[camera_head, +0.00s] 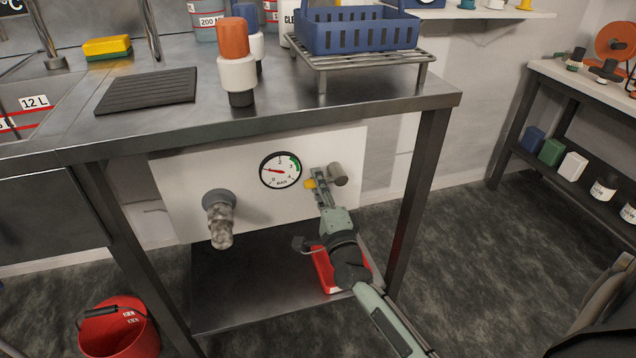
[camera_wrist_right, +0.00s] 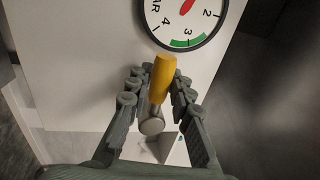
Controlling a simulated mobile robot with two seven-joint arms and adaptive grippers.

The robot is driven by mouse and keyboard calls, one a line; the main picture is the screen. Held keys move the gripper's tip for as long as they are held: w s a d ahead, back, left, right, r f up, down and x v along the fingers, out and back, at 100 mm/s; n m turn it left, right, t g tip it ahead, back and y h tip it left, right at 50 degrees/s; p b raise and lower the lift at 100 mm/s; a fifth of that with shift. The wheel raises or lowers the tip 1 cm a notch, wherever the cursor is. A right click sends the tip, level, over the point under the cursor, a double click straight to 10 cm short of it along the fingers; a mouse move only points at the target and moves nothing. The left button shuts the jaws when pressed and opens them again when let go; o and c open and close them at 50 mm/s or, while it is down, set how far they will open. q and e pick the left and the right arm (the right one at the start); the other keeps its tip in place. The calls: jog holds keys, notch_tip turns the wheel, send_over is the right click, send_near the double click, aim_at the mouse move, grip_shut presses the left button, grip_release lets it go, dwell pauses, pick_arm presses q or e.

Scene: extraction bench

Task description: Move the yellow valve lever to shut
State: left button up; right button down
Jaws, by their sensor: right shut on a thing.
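The yellow valve lever (camera_head: 310,184) shows as a small bit of yellow beside my right gripper (camera_head: 319,182) in the head view, under the bench on a white panel. In the right wrist view the yellow lever (camera_wrist_right: 163,75) lies between the two fingers, and its round grey metal hub (camera_wrist_right: 152,126) sits deeper between them. The right gripper (camera_wrist_right: 160,88) is shut on the lever. Part of the lever is hidden by the fingers in the head view. My left gripper is not in view.
A pressure gauge (camera_head: 281,170) is left of the lever, its red needle pointing left. A grey pipe fitting (camera_head: 220,218) sticks out further left. The bench leg (camera_head: 419,190) stands right of my arm. A red tray (camera_head: 324,270) lies on the lower shelf, partly behind my arm.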

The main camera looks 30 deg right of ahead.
dwell(0.3)
jog(key=c, duration=1.6)
grip_release()
jog(key=shift+o, duration=1.4)
jog(key=v, duration=1.2)
jog(key=shift+s, duration=0.1)
